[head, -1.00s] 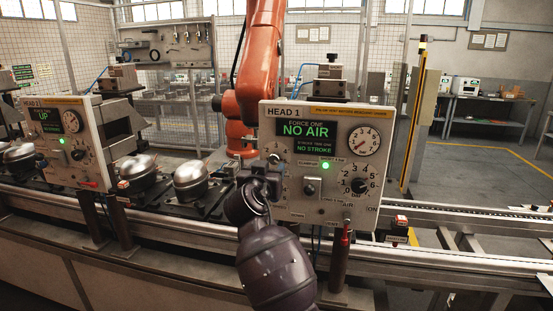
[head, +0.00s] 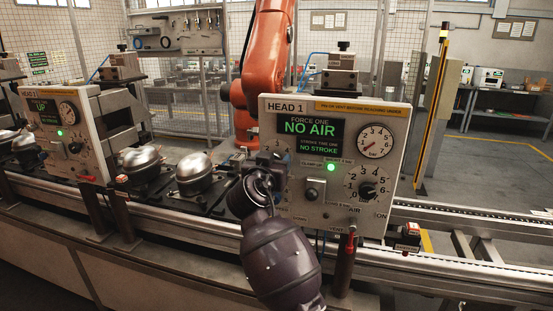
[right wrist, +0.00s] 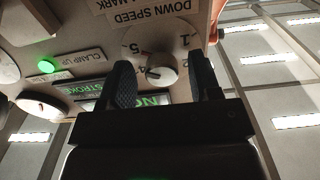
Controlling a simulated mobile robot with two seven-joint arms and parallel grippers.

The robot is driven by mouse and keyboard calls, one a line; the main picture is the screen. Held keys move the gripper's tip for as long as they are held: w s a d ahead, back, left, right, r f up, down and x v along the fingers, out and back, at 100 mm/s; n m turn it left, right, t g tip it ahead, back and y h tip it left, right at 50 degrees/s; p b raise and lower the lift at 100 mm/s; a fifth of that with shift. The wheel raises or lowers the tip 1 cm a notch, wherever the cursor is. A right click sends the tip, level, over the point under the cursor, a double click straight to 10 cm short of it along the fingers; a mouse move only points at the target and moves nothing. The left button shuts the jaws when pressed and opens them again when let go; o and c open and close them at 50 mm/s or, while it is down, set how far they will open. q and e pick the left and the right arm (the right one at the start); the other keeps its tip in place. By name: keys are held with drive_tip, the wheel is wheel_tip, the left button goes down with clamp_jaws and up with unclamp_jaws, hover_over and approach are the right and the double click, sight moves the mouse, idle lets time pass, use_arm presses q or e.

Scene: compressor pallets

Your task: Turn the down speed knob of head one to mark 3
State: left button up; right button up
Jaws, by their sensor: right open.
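The head one panel (head: 340,205) stands upright at centre right in the head view, its screen reading "NO AIR" and "NO STROKE". The down speed knob (right wrist: 160,68) is a pale round knob in the right wrist view, below an upside-down "DOWN SPEED" label, with marks such as 1 and 5 around it. I cannot tell its exact setting. My right gripper (right wrist: 160,88) is open, with one dark finger on each side of the knob; contact is not clear. In the head view, my right gripper (head: 266,166) covers the knob at the panel's left edge. My left gripper is out of view.
A larger numbered knob (head: 367,190), a clamp switch (head: 314,190) and a pressure gauge (head: 375,141) share the panel. An orange robot arm (head: 265,60) rises behind.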

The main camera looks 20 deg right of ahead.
drive_tip(key=shift+a, duration=0.1)
drive_tip(key=c, duration=0.9)
drive_tip(key=shift+n, duration=0.3)
drive_tip(key=shift+r+n+p, duration=0.15)
drive_tip(key=shift+n+p, duration=0.15)
drive_tip(key=shift+n, duration=5.5)
drive_tip(key=shift+r+n+p, duration=0.1)
drive_tip(key=shift+n+p, duration=0.2)
drive_tip(key=shift+n, duration=5.5)
